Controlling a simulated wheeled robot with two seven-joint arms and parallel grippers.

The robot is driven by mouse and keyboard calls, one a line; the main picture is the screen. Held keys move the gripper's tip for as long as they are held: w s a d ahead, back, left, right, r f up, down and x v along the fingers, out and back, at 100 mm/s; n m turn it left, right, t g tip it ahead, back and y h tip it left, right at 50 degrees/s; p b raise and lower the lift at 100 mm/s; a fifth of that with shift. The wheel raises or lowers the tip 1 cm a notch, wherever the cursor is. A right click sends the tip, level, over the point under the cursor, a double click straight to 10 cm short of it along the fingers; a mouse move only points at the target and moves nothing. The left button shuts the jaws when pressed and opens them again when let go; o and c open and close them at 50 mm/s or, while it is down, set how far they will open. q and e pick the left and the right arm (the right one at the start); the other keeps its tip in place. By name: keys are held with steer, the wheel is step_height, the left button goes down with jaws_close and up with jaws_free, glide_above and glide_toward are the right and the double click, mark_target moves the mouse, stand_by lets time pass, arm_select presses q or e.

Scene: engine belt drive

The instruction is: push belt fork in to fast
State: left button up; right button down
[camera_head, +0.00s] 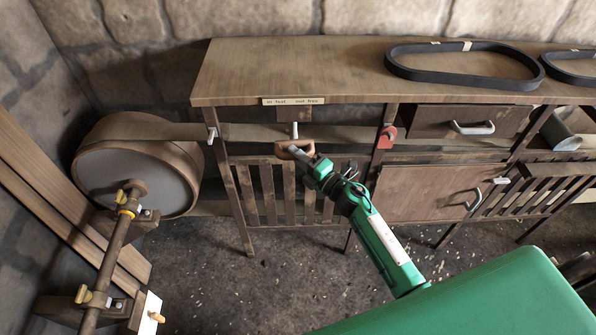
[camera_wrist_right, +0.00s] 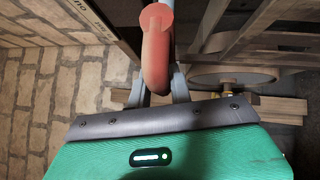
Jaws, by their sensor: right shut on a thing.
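The belt fork's reddish-brown handle (camera_head: 289,151) is below the bench's front edge, under a small label (camera_head: 293,101) that seems to read "in fast, out free". A pale upright pin (camera_head: 295,130) stands just behind it. My right gripper (camera_head: 297,152) is shut on this handle. In the right wrist view the handle (camera_wrist_right: 156,60) shows as a rounded red bar between the grey fingers (camera_wrist_right: 158,92). A flat belt (camera_head: 260,132) runs from the large wooden pulley (camera_head: 138,180) along under the bench top. How far in the fork sits cannot be told. My left gripper is out of view.
Black belt loops (camera_head: 463,80) lie on the bench top (camera_head: 300,72). A red piece (camera_head: 387,136) is on a bench leg to the right. A drawer (camera_head: 470,122) and slatted panels fill the bench front. A shaft (camera_head: 108,255) stands at the left. The floor (camera_head: 200,270) in front is open.

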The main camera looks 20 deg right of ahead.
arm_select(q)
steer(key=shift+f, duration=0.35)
arm_select(e)
steer(key=shift+w+d, duration=0.25)
steer(key=shift+w, duration=0.4)
steer(key=shift+w+d, duration=0.2)
steer(key=shift+w, duration=0.4)
steer(key=shift+r, duration=0.1)
steer(key=c, duration=1.4)
jaws_free()
steer(key=shift+o, duration=0.6)
steer(key=shift+w, duration=0.2)
arm_select(q)
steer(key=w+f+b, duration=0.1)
steer(key=b, duration=0.1)
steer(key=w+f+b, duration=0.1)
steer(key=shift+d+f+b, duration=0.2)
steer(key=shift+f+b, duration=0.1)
steer(key=shift+b, duration=0.05)
arm_select(e)
steer(key=v, duration=1.4)
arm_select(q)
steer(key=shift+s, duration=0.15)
arm_select(e)
steer(key=shift+a, duration=0.1)
